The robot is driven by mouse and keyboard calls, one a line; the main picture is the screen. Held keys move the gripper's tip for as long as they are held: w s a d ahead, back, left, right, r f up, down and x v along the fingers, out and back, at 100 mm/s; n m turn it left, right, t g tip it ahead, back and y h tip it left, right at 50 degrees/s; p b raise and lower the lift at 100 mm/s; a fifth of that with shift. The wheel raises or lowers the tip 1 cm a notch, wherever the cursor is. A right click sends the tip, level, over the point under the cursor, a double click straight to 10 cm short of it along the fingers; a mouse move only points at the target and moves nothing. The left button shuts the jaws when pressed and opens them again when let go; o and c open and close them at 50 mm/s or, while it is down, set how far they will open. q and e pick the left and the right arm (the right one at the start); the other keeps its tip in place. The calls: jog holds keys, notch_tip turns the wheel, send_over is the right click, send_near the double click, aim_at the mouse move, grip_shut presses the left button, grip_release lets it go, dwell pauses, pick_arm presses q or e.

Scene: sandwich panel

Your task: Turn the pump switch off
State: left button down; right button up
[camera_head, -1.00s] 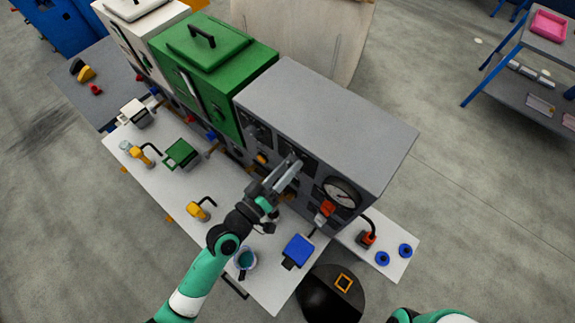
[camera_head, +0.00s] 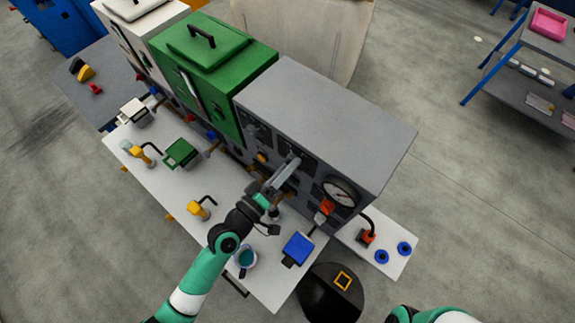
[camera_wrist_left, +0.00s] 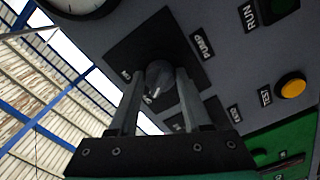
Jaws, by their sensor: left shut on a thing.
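The pump switch (camera_wrist_left: 159,80) is a dark round knob on a black square plate in the left wrist view, beside a label reading PUMP (camera_wrist_left: 202,45). A light mark shows on its face. My left gripper (camera_wrist_left: 157,84) has its two fingers on either side of the knob and is shut on it. In the head view my left gripper (camera_head: 289,166) reaches the front of the grey panel box (camera_head: 325,120), and the knob is hidden there. My right gripper is not in view; only a piece of my right arm shows at the bottom edge.
A round gauge (camera_head: 340,190) and a red part (camera_head: 327,207) sit right of the gripper on the panel. A yellow button (camera_wrist_left: 292,88) is near the TEST label.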

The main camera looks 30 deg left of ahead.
pick_arm(q)
jog(key=shift+c, duration=1.8)
grip_release()
jog(key=shift+s, duration=0.15)
jog(key=b+v, duration=0.3)
jog(key=v, duration=0.8)
jog(key=shift+s+b, duration=0.2)
jog(key=shift+b, duration=0.1)
jog(key=shift+a, duration=0.1)
